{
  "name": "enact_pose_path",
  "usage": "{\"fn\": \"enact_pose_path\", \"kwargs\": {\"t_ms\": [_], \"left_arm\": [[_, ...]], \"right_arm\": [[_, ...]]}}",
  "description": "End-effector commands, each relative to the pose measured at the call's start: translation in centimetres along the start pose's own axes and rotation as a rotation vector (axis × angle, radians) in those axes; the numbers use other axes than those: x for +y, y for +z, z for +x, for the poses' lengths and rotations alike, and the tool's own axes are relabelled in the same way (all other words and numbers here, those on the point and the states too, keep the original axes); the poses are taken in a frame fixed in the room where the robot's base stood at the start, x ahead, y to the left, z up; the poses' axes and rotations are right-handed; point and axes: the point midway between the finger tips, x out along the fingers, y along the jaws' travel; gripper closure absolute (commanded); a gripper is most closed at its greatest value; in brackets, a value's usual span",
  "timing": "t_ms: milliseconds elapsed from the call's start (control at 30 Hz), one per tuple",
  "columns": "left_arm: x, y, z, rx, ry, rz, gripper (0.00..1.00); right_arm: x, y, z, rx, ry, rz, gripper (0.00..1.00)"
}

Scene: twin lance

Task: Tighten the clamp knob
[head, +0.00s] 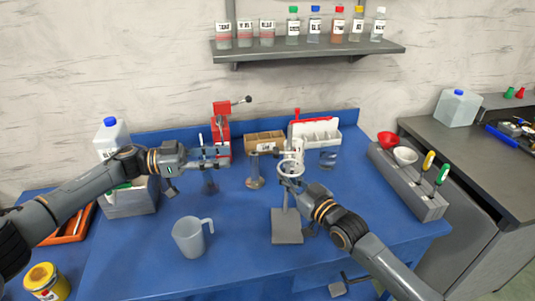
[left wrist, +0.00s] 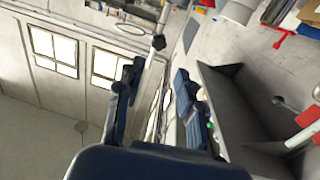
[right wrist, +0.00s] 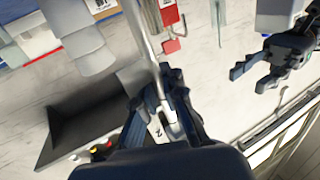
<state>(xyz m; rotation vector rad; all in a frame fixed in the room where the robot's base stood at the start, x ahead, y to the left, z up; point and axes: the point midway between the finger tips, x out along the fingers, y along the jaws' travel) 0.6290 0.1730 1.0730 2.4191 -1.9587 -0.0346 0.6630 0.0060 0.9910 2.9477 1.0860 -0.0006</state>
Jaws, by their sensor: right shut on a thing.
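A metal stand with a grey base plate (head: 287,226) and a white ring (head: 291,168) stands right of the middle of the blue bench. My right gripper (head: 296,182) is beside the stand, just below the ring. In the right wrist view its fingers (right wrist: 168,112) are shut on a slim metal rod (right wrist: 147,45). The clamp knob is not clear, hidden at the fingers or too small to tell. My left gripper (head: 210,158) is in the air in front of the red press. Its fingers (left wrist: 155,95) are apart, and I see nothing held.
The red press (head: 221,125), a cardboard box (head: 265,140) and a white rack (head: 325,138) line the back. A grey tool holder (head: 405,185) is at right. A bottle shelf (head: 310,52) hangs above.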

Motion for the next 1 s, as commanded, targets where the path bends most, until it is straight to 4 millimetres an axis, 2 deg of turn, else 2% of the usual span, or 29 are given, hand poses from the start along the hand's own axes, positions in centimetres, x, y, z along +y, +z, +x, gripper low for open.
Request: {"fn": "enact_pose_path", "kwargs": {"t_ms": [167, 500, 633, 800, 1000], "left_arm": [[0.1, 0.0, 1.3, 0.001, -0.001, -0.039, 0.63], [0.1, 0.0, 8.0, 0.0, -0.001, -0.036, 0.63], [0.0, 0.0, 10.0, 0.001, -0.003, -0.035, 0.63], [0.0, 0.0, 11.6, 0.0, -0.004, -0.035, 0.63], [0.0, 0.1, 11.9, -0.001, -0.005, -0.035, 0.63]], "right_arm": [[0.0, 0.0, 0.0, -0.001, 0.0, 0.0, 1.0], [0.0, 0.0, 0.0, -0.001, 0.0, 0.0, 1.0], [0.0, 0.0, 0.0, -0.001, 0.0, 0.0, 1.0], [0.0, 0.1, 0.0, -0.001, 0.0, 0.0, 1.0], [0.0, 0.1, 0.0, -0.001, 0.0, 0.0, 1.0]]}}
